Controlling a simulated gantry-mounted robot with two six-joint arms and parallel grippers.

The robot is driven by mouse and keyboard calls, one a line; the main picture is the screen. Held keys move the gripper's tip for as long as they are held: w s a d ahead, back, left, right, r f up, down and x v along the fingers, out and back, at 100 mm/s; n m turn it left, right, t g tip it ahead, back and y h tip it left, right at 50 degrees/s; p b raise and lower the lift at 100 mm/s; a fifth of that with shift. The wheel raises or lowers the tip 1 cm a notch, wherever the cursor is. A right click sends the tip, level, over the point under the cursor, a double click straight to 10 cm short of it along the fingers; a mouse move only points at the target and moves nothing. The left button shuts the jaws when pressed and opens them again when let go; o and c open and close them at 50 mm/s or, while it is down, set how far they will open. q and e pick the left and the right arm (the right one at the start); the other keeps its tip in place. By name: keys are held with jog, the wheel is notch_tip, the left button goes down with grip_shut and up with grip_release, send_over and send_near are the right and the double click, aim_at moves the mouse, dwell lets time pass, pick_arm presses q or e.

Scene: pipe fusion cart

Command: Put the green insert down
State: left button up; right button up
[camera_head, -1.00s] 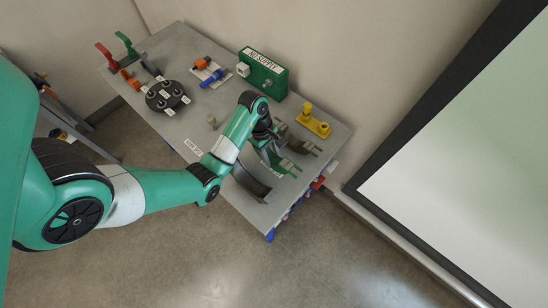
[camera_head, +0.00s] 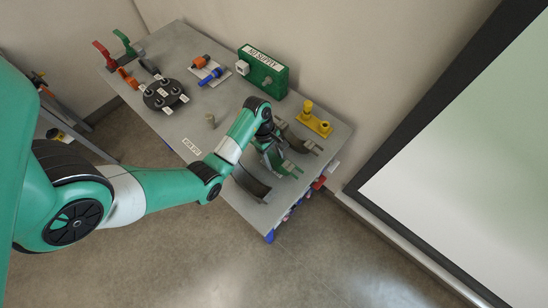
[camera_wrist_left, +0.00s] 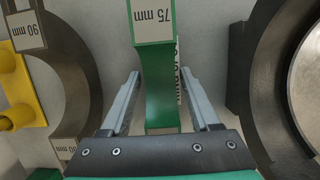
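The green insert (camera_wrist_left: 154,80), with a white "75 mm" label, lies between the fingers of my left gripper (camera_wrist_left: 160,78) in the left wrist view. The two grey fingers stand apart, one on each side, with a narrow gap showing beside the insert. In the head view my left gripper (camera_head: 277,155) is low over the near right end of the grey cart top (camera_head: 225,140), and the green insert (camera_head: 285,168) shows partly below it. The insert's underside is hidden, so contact with the top is unclear. My right gripper is not in view.
Dark half rings flank the insert: one labelled "90 mm" (camera_wrist_left: 75,65) on the left, another (camera_wrist_left: 255,90) on the right. A yellow fixture (camera_head: 314,122), a green "NO SUPPLY" box (camera_head: 263,75) and a black disc (camera_head: 165,96) stand on the cart.

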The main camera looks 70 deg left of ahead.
aim_at(271, 156)
pick_arm(q)
jog(key=shift+o, duration=0.5)
jog(key=shift+r+p, duration=0.3)
jog(key=shift+r, duration=0.05)
jog(key=p+v, duration=0.2)
jog(key=v, duration=0.3)
jog(key=shift+r, duration=0.3)
jog(key=p+v, duration=0.5)
jog(key=shift+r, duration=0.1)
jog(key=shift+s+a+r+p, duration=0.1)
jog(key=shift+a+r+p, duration=0.1)
jog(key=shift+r+p, duration=0.3)
jog(key=shift+f, duration=0.1)
